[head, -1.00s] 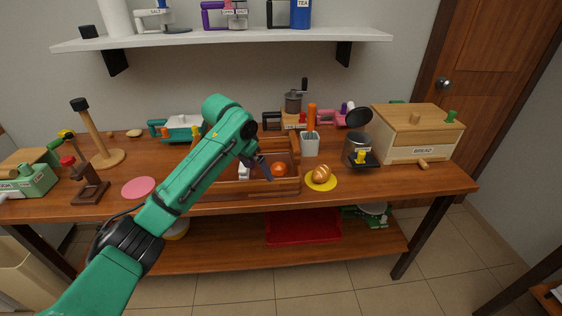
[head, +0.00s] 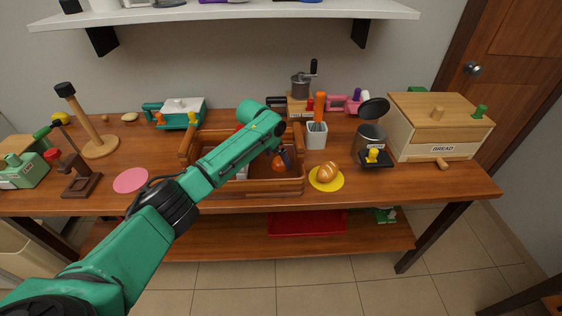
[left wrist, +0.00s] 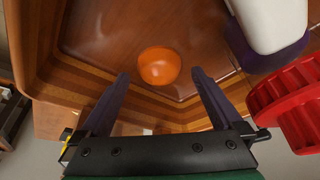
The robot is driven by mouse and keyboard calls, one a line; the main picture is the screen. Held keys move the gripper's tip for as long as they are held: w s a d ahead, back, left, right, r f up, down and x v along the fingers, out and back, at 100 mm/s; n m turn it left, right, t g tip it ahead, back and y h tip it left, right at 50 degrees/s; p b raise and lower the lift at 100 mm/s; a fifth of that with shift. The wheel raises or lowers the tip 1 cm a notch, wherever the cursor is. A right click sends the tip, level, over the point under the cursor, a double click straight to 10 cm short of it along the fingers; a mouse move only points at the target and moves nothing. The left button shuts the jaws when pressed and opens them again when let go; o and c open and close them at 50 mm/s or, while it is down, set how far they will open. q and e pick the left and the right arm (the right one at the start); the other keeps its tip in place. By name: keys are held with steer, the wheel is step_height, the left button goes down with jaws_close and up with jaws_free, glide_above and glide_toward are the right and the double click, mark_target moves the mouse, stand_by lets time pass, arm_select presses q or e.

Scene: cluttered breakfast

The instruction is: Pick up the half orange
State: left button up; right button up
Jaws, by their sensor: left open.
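The half orange (left wrist: 160,66) lies on the floor of a wooden crate, near a corner, in the left wrist view. In the head view the orange (head: 278,164) shows partly behind my gripper. The crate (head: 270,187) stands at the middle of the table. My left gripper (left wrist: 160,82) is open, its two dark fingers on either side of the orange in the picture and apart from it. In the head view my left gripper (head: 285,158) points down into the crate. My right gripper is not in view.
In the left wrist view, a white and purple object (left wrist: 272,22) and a red ribbed object (left wrist: 292,100) are close on the right. A bread roll (head: 326,172) on a yellow disc (head: 339,184) and a utensil holder (head: 316,136) stand right of the crate.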

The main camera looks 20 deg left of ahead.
mark_target(279, 160)
arm_select(q)
steer(key=shift+w+d+f, duration=0.2)
steer(key=shift+f, duration=0.5)
steer(key=shift+w+f, duration=0.15)
steer(key=shift+f, duration=0.15)
steer(key=shift+w+d+f, duration=0.1)
steer(key=c, duration=1.3)
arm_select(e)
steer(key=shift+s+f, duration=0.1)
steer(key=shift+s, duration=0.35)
arm_select(q)
steer(key=shift+o, duration=0.2)
step_height(279, 160, up, 20)
steer(key=b, duration=0.1)
steer(key=shift+b, duration=0.35)
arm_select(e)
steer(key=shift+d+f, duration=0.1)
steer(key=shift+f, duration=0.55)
